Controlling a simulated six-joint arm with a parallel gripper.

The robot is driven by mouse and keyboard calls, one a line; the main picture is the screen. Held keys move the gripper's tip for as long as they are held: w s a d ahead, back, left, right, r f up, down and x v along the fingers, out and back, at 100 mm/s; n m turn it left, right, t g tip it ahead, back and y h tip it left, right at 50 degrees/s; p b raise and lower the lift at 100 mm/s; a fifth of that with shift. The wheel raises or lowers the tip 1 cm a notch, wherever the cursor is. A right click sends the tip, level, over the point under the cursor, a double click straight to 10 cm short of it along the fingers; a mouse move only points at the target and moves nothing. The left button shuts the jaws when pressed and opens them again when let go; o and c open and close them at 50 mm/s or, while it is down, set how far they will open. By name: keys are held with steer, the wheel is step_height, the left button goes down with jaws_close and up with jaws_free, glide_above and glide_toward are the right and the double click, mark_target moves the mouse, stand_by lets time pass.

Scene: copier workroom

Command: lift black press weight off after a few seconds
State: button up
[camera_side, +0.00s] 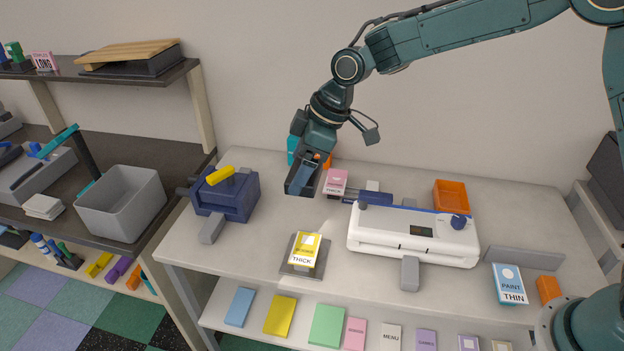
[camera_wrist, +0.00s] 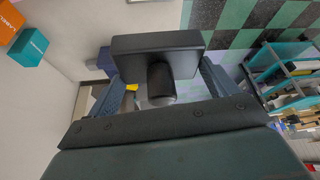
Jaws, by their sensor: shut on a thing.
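My gripper (camera_side: 309,172) hangs in the air above the back of the white table, left of centre. It is shut on the black press weight (camera_wrist: 157,45), a flat dark block with a round knob. In the wrist view, my gripper (camera_wrist: 162,84) has its two fingers either side of the knob. In the side view, the weight is a dark shape at the fingertips, partly hard to tell from the gripper. Below and in front, a yellow card marked THICK (camera_side: 304,248) lies uncovered on a grey plate (camera_side: 322,259). The weight is clear of it.
A white laminator (camera_side: 414,238) stands right of the plate, and a blue punch-like device (camera_side: 228,194) stands left. A pink pack (camera_side: 335,182) and an orange bin (camera_side: 451,195) are at the back.

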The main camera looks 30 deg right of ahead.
steer(key=shift+r, duration=0.35)
